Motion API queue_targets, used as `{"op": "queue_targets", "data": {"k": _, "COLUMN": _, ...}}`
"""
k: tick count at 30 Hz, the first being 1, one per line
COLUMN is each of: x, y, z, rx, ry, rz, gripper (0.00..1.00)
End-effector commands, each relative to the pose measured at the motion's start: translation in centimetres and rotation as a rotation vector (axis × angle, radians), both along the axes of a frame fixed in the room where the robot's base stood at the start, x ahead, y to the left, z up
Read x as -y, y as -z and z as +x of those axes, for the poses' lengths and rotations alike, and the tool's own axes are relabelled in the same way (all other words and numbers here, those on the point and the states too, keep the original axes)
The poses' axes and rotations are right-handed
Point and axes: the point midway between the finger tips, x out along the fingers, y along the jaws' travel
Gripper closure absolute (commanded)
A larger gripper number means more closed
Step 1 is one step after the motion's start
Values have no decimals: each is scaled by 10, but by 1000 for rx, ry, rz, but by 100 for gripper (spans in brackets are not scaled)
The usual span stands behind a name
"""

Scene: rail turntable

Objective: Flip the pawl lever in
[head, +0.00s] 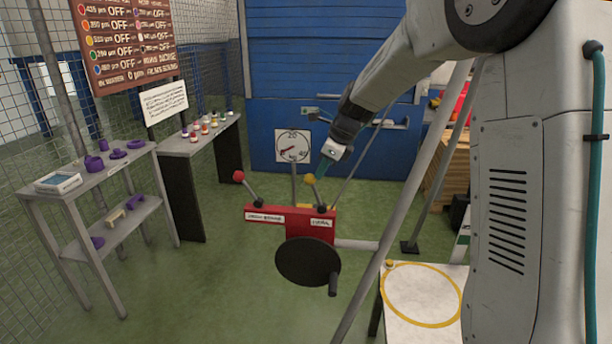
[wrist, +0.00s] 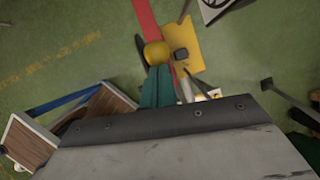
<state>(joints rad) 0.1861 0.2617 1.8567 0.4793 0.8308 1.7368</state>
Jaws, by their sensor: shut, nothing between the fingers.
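The red panel (head: 291,223) carries two levers with white labels below them, too small to read surely. The right lever has a yellow ball knob (head: 310,179), likely the pawl lever; it leans left from its pivot. The left lever has a red ball knob (head: 239,176) and also leans left. My gripper (head: 322,170) is shut and empty, its teal fingers just right of and above the yellow knob. In the wrist view the yellow knob (wrist: 156,54) lies right at the tips of my gripper (wrist: 155,72); I cannot tell whether they touch.
A dark disc with a crank handle (head: 308,262) hangs in front of the panel. A grey pole slants past on the right. A white table with a yellow ring (head: 424,266) stands at the lower right. Shelves (head: 88,183) with purple parts stand left; green floor between is clear.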

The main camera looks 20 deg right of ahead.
Motion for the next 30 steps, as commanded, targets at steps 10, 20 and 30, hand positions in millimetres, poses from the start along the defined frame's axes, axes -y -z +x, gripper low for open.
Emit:
{"op": "queue_targets", "data": {"k": 10, "x": -8, "y": 3, "z": 9, "rx": -1, "ry": 10, "rz": 1, "gripper": 100}}
{"op": "queue_targets", "data": {"k": 20, "x": -12, "y": 4, "z": 11, "rx": 0, "ry": 10, "rz": 2, "gripper": 100}}
{"op": "queue_targets", "data": {"k": 30, "x": -13, "y": 4, "z": 10, "rx": -2, "ry": 9, "rz": 3, "gripper": 100}}
